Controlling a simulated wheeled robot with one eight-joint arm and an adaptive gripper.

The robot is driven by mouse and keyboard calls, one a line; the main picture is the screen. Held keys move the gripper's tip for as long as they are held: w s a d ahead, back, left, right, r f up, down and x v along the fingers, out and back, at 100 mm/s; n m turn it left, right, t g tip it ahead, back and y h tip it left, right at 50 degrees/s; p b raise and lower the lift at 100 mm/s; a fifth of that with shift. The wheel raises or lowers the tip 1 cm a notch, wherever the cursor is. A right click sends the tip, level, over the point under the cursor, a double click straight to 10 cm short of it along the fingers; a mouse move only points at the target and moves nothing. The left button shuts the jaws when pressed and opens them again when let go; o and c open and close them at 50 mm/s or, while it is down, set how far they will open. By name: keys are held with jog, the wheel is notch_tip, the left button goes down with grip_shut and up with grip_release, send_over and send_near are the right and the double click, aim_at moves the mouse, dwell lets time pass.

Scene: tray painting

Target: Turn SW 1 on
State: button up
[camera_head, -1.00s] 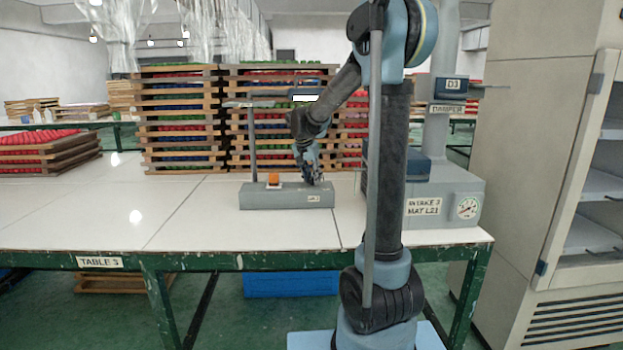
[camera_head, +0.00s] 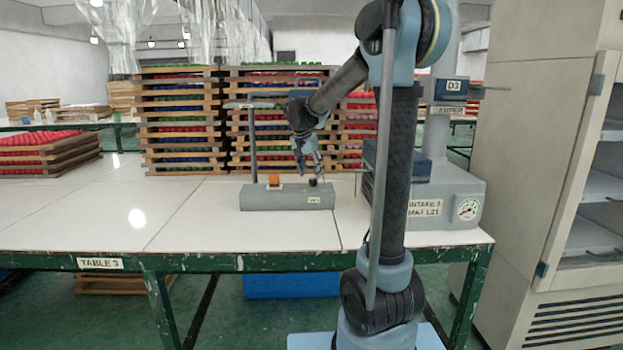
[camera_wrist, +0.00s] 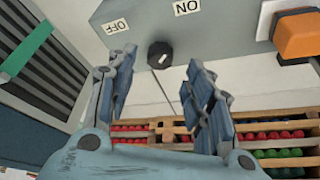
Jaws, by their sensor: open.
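A grey switch box (camera_head: 288,197) stands on the table, with a black knob (camera_head: 313,182) at its right end and a label below it. In the wrist view, the black knob (camera_wrist: 160,54) sits on the box between an OFF label (camera_wrist: 116,26) and an ON label (camera_wrist: 187,7). The knob carries a short white mark; I cannot tell surely which label it points to. My gripper (camera_head: 312,168) is just above the knob. In the wrist view, my gripper (camera_wrist: 163,75) has its fingers spread apart, empty, and clear of the knob.
An orange button (camera_head: 274,179) sits on the box's left part, close to an upright post (camera_head: 253,145). A grey intake unit (camera_head: 455,195) with a gauge stands to the right. Stacked trays (camera_head: 180,120) stand behind. The white table (camera_head: 90,215) is clear at left.

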jog(key=v, duration=0.8)
jog(key=s+d+f+n, duration=0.1)
jog(key=s+d+f, duration=0.3)
jog(key=s, duration=0.5)
jog(key=s+d+f+n+g+y, duration=0.1)
jog(key=s+f, duration=0.4)
jog(key=s, duration=0.5)
jog(key=s+d+f+n, duration=0.3)
jog(key=s+d, duration=0.3)
jog(key=s, duration=0.3)
jog(key=shift+s+d+f+y, duration=0.1)
jog(key=shift+d+f+y, duration=0.1)
jog(key=shift+f, duration=0.25)
jog(key=shift+s+d+f+y, duration=0.1)
jog(key=shift+f+y, duration=0.1)
jog(key=shift+f, duration=0.25)
jog(key=s+f+n, duration=0.1)
jog(key=s+f, duration=0.7)
jog(key=shift+s+f+n+g+y, duration=0.3)
jog(key=shift+f+n+y, duration=0.05)
jog(key=shift+n+y, duration=0.05)
jog(key=shift+d, duration=0.15)
jog(key=shift+w+f, duration=0.2)
jog(key=shift+w, duration=0.3)
